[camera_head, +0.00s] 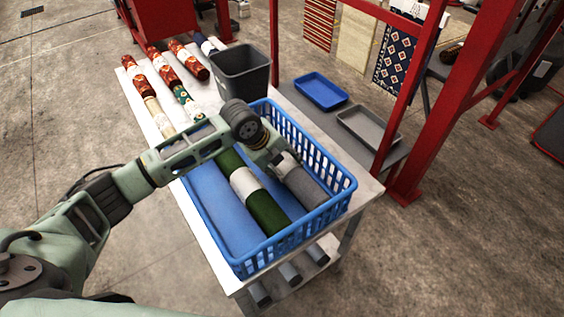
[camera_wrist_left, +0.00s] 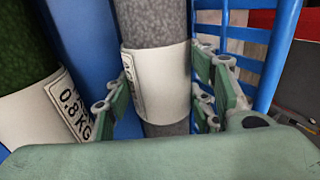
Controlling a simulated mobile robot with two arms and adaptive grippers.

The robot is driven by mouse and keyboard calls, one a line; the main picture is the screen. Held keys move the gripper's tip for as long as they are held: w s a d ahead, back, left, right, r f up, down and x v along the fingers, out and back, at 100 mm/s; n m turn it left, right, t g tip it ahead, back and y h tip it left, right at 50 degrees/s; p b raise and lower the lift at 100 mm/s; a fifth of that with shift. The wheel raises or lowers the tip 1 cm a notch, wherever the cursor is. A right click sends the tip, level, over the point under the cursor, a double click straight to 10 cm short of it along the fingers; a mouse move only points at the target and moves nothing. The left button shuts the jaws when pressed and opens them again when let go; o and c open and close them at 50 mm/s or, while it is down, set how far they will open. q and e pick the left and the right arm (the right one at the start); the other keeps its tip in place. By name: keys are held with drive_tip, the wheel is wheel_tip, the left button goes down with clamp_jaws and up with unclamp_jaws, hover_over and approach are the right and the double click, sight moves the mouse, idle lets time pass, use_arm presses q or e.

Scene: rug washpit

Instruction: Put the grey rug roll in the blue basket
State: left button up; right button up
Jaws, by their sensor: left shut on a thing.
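The grey rug roll (camera_head: 307,190) has a white label band and lies lengthwise inside the blue basket (camera_head: 349,190), along its right side wall. My left gripper (camera_head: 285,163) is shut on the roll around its label; the left wrist view shows the grey roll (camera_wrist_left: 155,20) between the two fingers (camera_wrist_left: 165,95). Whether the roll rests on the basket floor or hangs just above it, I cannot tell. A green roll (camera_head: 265,212) with a white label lies in the basket to its left, apart from it. My right gripper is not in view.
The basket stands on a white table (camera_head: 215,240). A dark bin (camera_head: 240,75) and several patterned rolls (camera_head: 162,68) are behind it. A blue tray (camera_head: 321,91) and a grey tray (camera_head: 368,127) lie on a lower surface at right, near a red frame (camera_head: 415,100).

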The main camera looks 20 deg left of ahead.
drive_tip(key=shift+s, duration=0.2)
use_arm(q)
drive_tip(key=o, duration=1.5)
drive_tip(key=shift+o, duration=0.9)
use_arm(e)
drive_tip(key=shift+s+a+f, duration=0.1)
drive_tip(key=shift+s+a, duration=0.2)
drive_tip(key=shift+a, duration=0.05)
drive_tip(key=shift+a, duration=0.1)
use_arm(q)
drive_tip(key=shift+s+a+r, duration=0.1)
drive_tip(key=shift+s+r, duration=0.05)
drive_tip(key=shift+r, duration=0.25)
drive_tip(key=v, duration=1.1)
drive_tip(key=shift+r, duration=0.2)
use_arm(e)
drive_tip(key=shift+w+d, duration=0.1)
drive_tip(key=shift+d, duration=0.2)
